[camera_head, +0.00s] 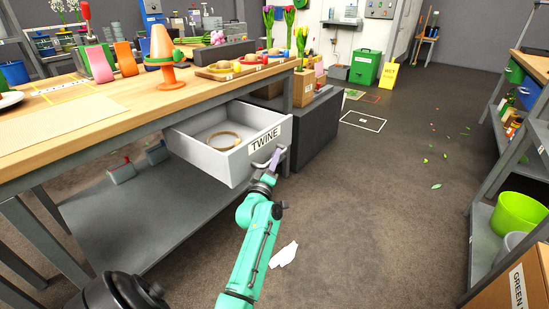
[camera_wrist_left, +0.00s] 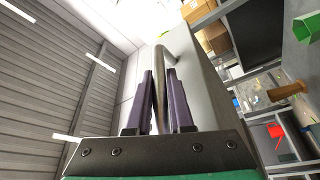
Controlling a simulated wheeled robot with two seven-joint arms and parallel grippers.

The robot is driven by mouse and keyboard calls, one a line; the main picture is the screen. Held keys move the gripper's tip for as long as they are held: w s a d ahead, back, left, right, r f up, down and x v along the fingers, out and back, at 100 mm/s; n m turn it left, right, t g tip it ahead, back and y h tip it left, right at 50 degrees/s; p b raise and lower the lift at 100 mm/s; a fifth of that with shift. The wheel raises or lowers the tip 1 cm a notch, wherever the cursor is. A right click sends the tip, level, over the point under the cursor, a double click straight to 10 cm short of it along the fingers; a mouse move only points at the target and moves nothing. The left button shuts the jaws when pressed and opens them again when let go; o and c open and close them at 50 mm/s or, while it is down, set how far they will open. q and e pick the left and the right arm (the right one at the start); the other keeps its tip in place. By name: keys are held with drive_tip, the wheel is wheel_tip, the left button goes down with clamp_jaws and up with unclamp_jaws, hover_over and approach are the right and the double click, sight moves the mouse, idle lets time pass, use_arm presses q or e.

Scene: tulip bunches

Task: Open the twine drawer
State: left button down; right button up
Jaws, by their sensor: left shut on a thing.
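The twine drawer (camera_head: 213,154) is a light grey box under the wooden workbench, pulled well out, with a white "TWINE" label (camera_head: 264,139) on its front. A ring of twine (camera_head: 224,140) lies inside it. My left gripper (camera_head: 273,160), on a green arm, is at the drawer front and shut on the metal bar handle. The left wrist view shows the handle (camera_wrist_left: 161,70) between the two purple fingers (camera_wrist_left: 161,90), with the drawer's pale front beside it. My right gripper is not in view.
The wooden workbench (camera_head: 90,117) holds an orange cone (camera_head: 163,45) and trays. A dark grey block (camera_head: 309,128) stands close to the drawer's right. White scraps (camera_head: 284,255) lie on the floor near my arm. Shelving with a lime green bucket (camera_head: 518,213) stands at right; the middle floor is mostly clear.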

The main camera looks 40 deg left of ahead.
use_arm(q)
drive_tip(key=c, duration=0.8)
unclamp_jaws()
drive_tip(key=shift+s, duration=0.1)
drive_tip(key=p+v, duration=0.2)
drive_tip(key=v, duration=1.2)
drive_tip(key=shift+s, duration=0.2)
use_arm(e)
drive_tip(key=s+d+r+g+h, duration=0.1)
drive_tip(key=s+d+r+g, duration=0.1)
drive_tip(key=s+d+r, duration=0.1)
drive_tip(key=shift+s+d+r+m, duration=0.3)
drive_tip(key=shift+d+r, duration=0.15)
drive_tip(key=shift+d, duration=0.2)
use_arm(q)
drive_tip(key=shift+f, duration=0.15)
